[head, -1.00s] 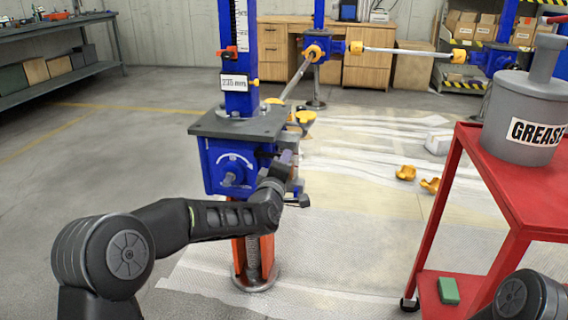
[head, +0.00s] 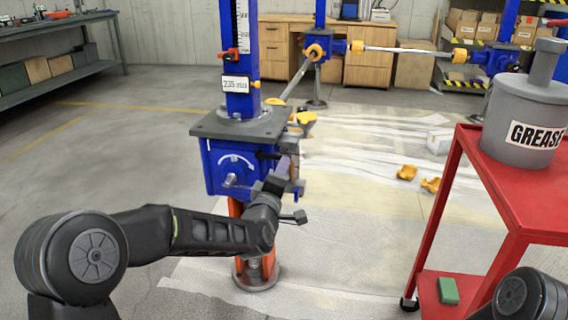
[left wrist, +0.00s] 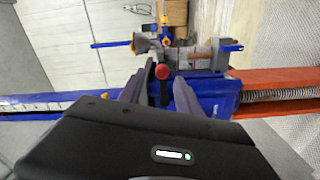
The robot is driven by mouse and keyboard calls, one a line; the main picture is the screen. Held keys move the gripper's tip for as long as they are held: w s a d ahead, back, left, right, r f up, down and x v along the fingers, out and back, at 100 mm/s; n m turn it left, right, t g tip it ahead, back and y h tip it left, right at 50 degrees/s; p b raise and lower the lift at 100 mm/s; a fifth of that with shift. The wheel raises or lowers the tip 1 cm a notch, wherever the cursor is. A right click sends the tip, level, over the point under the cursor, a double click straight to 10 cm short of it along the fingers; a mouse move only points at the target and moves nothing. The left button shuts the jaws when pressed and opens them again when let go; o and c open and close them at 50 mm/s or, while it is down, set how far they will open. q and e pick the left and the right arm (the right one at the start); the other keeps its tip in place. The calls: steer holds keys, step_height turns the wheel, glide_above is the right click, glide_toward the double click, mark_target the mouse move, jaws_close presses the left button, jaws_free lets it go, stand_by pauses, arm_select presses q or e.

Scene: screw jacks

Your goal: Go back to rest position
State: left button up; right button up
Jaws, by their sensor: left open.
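The blue screw jack (head: 230,168) stands in the middle of the head view, with its grey top plate (head: 238,124), scale column (head: 243,45) and orange-red lower part. My left gripper (head: 287,174) is at the jack's right side, partly hidden by its own wrist. In the left wrist view its two dark fingers (left wrist: 160,92) are apart, with a red-tipped black lever (left wrist: 162,73) showing between them. The jack's blue body (left wrist: 215,97) lies just beyond; I cannot tell whether the fingers touch anything. My right gripper is out of view; only part of that arm shows.
A red cart (head: 520,180) with a grey grease pot (head: 525,115) stands at the right, a green block (head: 448,290) on its lower shelf. Yellow-orange pieces (head: 407,172) lie on the floor sheeting. The floor at left is open.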

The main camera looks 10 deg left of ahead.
arm_select(q)
steer(key=shift+s, duration=1.05)
